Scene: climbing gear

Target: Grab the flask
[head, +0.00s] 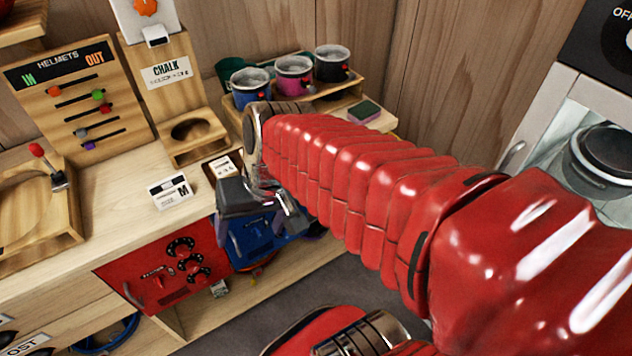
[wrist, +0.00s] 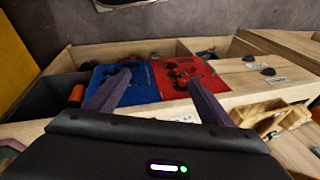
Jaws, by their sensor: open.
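No thing is plainly recognisable as the flask. A small orange rounded object (wrist: 77,95) shows at the left of the wrist view, in a dark compartment; I cannot tell whether it is the flask. My gripper (head: 255,232) is in front of the bench edge in the head view, pointing down by the blue panel (head: 268,252). In the wrist view my gripper (wrist: 158,78) has its two fingers wide apart, with nothing between them. The blue panel and the red panel (wrist: 180,75) lie beyond the fingertips. My red arm hides part of the bench in the head view.
Several mugs (head: 293,77) stand on a wooden rack at the back. A white size card (head: 170,192) and a chalk stand (head: 188,135) are on the bench. A helmet board (head: 75,95) is at left. A glass-fronted cabinet (head: 590,90) holds a dark-lidded pot at right.

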